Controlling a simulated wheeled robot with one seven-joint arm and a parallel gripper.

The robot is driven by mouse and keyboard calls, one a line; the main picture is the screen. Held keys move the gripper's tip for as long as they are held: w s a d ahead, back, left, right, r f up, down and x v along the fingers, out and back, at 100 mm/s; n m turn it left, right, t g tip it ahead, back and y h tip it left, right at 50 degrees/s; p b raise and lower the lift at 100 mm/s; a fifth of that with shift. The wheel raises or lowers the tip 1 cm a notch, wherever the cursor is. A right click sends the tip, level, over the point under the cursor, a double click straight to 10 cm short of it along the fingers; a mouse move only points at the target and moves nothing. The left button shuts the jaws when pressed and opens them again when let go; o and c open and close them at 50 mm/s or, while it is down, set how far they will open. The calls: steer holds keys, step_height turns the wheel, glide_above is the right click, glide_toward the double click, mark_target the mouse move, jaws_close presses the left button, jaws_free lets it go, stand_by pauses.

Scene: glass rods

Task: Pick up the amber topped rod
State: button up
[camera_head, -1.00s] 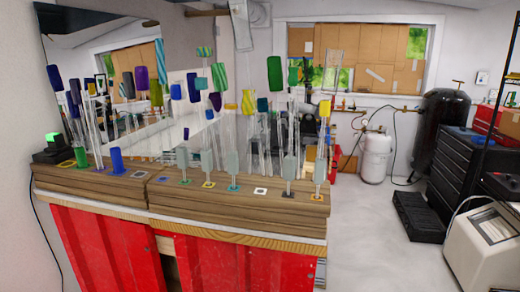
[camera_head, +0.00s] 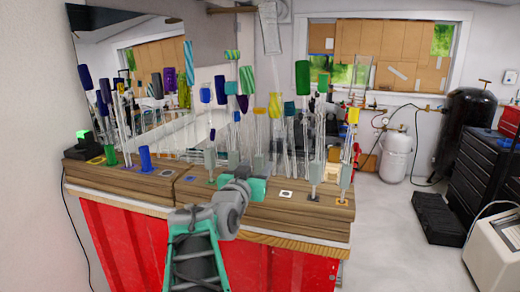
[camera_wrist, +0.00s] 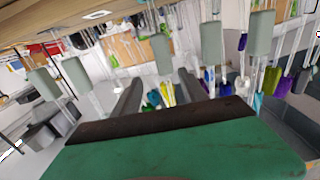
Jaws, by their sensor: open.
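Clear glass rods with coloured tops stand in the wooden bench (camera_head: 290,206). A yellow-amber top (camera_head: 353,116) is on a rod at the right end. A smaller amber-orange top (camera_head: 258,134) shows mid-bench above my gripper; I cannot tell which is the amber topped rod. My green gripper (camera_wrist: 160,92) is at the bench's front, mid-length, open. Its fingers are hidden in the head view. In the wrist view, which appears upside down, a yellow top (camera_wrist: 167,93) shows between the fingers in the picture, apparently farther off. No rod is seen gripped.
Several other rods crowd the bench, with blue (camera_head: 145,158), green (camera_head: 302,78) and striped (camera_head: 275,105) tops. Grey-green blocks (camera_wrist: 212,43) sit around some rods close by. A mirror (camera_head: 85,30) stands behind. Open floor (camera_head: 400,255) lies to the right.

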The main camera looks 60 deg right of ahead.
mark_target(258, 161)
steer(key=d+p, duration=0.1)
steer(key=d, duration=0.1)
steer(key=w+d, duration=0.1)
steer(key=d, duration=0.1)
steer(key=w+d+p, duration=0.1)
steer(key=d, duration=0.1)
steer(key=shift+d+f+p, duration=0.15)
steer(key=shift+d+p, duration=0.1)
steer(key=shift+p, duration=0.1)
steer(key=shift+a, duration=0.1)
steer(key=shift+c, duration=0.2)
jaws_close()
